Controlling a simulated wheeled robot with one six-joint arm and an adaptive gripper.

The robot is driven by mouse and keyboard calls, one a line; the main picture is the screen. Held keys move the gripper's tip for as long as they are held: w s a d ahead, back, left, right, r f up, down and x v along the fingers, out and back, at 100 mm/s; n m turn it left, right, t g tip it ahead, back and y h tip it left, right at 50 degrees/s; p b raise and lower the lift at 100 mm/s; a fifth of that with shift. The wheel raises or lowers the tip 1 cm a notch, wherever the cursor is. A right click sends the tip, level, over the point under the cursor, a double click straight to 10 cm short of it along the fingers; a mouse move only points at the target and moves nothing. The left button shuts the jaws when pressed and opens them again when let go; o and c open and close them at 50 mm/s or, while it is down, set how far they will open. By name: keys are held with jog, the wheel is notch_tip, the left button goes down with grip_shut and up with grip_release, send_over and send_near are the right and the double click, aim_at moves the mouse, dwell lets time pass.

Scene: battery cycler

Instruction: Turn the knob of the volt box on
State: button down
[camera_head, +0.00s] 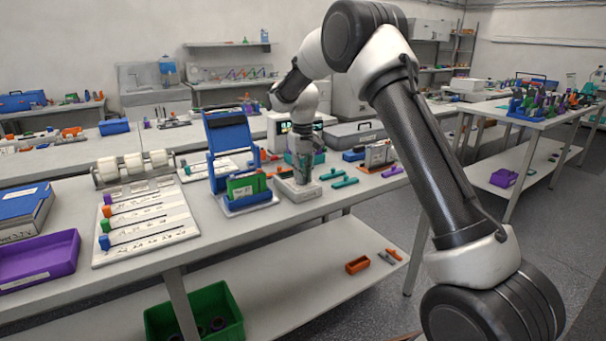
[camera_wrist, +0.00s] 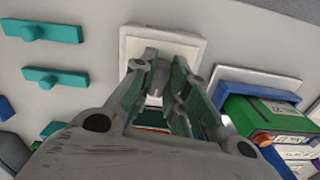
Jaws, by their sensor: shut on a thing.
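A small white box with a raised rim, which looks like the volt box (camera_head: 293,193), stands near the front edge of the table. It also shows in the wrist view (camera_wrist: 191,46), under my fingertips. My gripper (camera_head: 301,178) points down over the box.
Teal bar-shaped pieces (camera_head: 345,183) lie right of the box. A blue stand (camera_head: 229,145) with a green case (camera_head: 243,186) is close on its left. A white board with labelled rows (camera_head: 146,230) lies further left. A purple tray (camera_head: 38,262) sits at the far left.

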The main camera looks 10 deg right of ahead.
jog(key=shift+a+m, duration=0.1)
jog(key=shift+m, duration=1)
jog(key=c, duration=1.4)
grip_release()
jog(key=shift+r, duration=0.1)
notch_tip(320, 180, up, 12)
jog(key=shift+f, duration=0.1)
